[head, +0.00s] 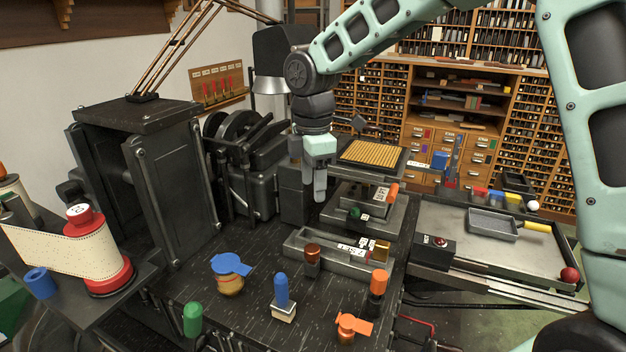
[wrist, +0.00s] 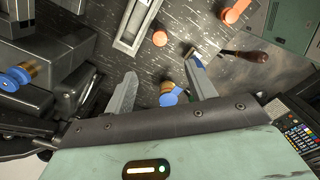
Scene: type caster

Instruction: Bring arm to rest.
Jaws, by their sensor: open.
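My gripper (head: 316,190) hangs from my raised green arm with its fingers pointing down. It is in front of the caster's block and above the dark bench (head: 255,243). In the wrist view my gripper (wrist: 160,88) shows two grey fingers spread apart with nothing held between them. A small blue-topped item (wrist: 172,97) shows beyond the gap between the fingers. I cannot tell from the wrist view how far below the fingers it is.
On the bench stand a blue-lidded jar (head: 231,275), a blue-handled block (head: 282,300), a green-topped piece (head: 193,319) and orange pieces (head: 377,285). A metal trough (head: 335,255) lies behind them. A paper spool (head: 75,250) is left. A grey tray (head: 493,224) lies right.

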